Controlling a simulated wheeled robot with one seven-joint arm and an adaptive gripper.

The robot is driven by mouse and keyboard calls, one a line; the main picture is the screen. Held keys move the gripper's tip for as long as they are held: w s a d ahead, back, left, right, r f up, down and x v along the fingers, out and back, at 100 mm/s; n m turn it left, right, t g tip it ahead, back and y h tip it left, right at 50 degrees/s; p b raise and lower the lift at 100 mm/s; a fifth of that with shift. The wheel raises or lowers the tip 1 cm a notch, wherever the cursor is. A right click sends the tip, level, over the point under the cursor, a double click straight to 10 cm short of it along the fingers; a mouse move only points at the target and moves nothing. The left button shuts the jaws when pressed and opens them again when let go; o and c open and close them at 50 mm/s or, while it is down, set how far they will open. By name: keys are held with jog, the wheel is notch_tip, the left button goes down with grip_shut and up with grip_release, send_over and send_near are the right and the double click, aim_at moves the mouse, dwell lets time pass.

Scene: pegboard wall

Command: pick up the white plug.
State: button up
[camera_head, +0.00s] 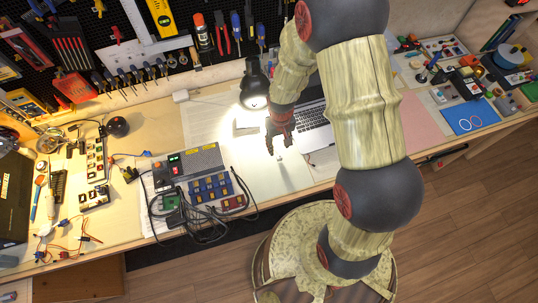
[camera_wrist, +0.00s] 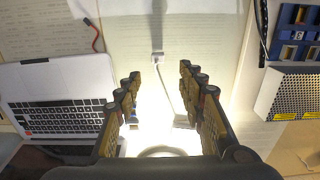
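A small white piece that looks like the white plug (camera_wrist: 157,57) lies on the pale sheet on the bench, with a narrow strip or shadow running from it toward the top in the wrist view. It shows as a small white spot in the head view (camera_head: 280,157). My gripper (camera_wrist: 158,73) is open, with its two fingers wide apart and nothing between them. In the head view my gripper (camera_head: 281,147) points down just behind the white piece, apart from it as far as I can tell.
An open laptop (camera_head: 312,117) is right of my gripper. A lamp (camera_head: 254,92) stands behind it. A grey control box (camera_head: 188,163) with black cables is at left. Another white block (camera_head: 180,96) lies farther back. The sheet around the white piece is mostly clear.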

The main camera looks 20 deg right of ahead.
aim_at(280, 157)
jog(key=shift+s+d+f, duration=0.15)
jog(key=shift+f, duration=0.1)
notch_tip(280, 157, down, 2)
jog(key=shift+f, duration=0.2)
jog(key=shift+f+b, duration=0.2)
jog(key=shift+b, duration=0.1)
jog(key=f, duration=0.4)
jog(key=shift+s+f+b, duration=0.2)
jog(key=shift+b, duration=0.2)
jog(key=shift+c, duration=1.3)
jog(key=c, duration=0.6)
jog(key=shift+r, duration=0.1)
